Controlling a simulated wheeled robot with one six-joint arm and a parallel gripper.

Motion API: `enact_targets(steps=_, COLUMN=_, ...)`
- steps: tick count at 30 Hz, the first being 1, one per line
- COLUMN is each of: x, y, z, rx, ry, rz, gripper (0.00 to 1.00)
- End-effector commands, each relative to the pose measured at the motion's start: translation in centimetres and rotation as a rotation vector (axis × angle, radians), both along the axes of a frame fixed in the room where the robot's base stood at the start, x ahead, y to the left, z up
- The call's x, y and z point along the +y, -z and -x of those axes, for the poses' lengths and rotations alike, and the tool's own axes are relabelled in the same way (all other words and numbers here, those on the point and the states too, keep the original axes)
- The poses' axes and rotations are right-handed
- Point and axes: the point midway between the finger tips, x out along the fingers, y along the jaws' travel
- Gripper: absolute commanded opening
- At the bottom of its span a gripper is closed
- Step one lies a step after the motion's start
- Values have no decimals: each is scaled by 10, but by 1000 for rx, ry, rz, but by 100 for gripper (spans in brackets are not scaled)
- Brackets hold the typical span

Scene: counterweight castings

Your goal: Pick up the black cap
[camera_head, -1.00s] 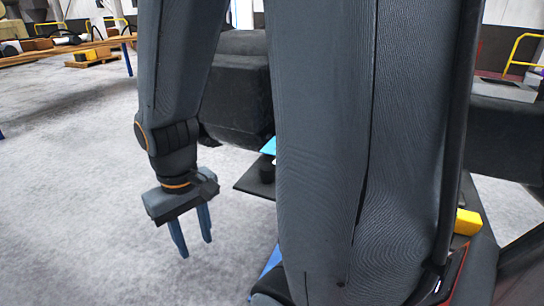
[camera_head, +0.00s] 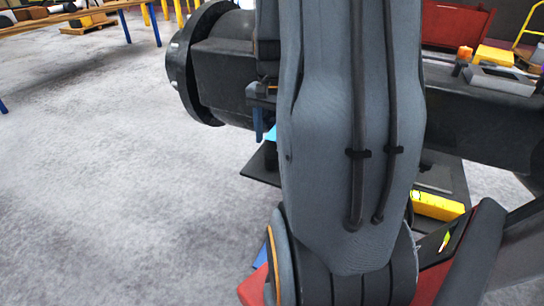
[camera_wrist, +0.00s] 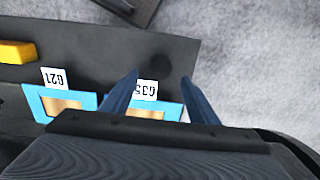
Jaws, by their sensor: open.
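The black cap (camera_wrist: 153,60) shows faintly in the wrist view as a dark round shape on a dark plate (camera_wrist: 95,45). It lies just ahead of the fingertips and roughly between them in the picture. My gripper (camera_wrist: 160,76) is open, with its two blue fingers apart and nothing between them. The height of the fingertips above the plate is hard to tell. In the head view, one blue finger of my gripper (camera_head: 259,135) shows above the dark plate (camera_head: 262,165). My arm hides the rest there, and the cap cannot be made out.
Two blue-framed pockets (camera_wrist: 32,105) with white labels sit on the plate near my gripper. A yellow block (camera_wrist: 15,52) lies at the plate's left. In the head view, a large dark casting (camera_head: 222,75) with a round flange stands behind. Open floor (camera_head: 110,180) lies left.

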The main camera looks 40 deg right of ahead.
Motion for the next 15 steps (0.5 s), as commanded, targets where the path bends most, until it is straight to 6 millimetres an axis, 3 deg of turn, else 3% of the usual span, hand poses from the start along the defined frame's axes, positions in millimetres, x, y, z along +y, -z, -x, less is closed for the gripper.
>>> enact_targets(steps=15, x=6, y=56, z=4, rx=3, ry=-6, rz=-2, gripper=55)
